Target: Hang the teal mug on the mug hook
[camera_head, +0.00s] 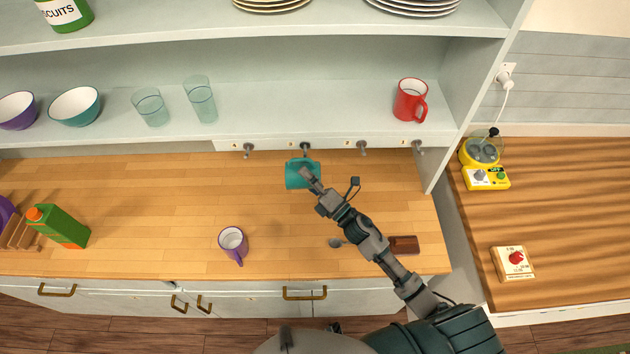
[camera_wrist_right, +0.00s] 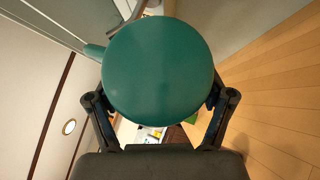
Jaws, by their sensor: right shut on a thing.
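The teal mug (camera_head: 293,179) is up at the front edge of the lower shelf, just below one of the hooks. My right gripper (camera_head: 311,177) is shut on it. In the right wrist view the mug's round base (camera_wrist_right: 158,72) fills the middle, between the two fingers. The mug hook (camera_head: 305,147) above the mug is one of several grey hooks along the shelf edge. Whether the mug's handle touches or sits on the hook cannot be told. My left gripper is not in view.
A red mug (camera_head: 408,100) and two glasses (camera_head: 200,98) stand on the shelf above. A purple mug (camera_head: 233,243) stands on the wooden counter (camera_head: 150,215), left of my arm. A brown block (camera_head: 404,245) lies right of my arm.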

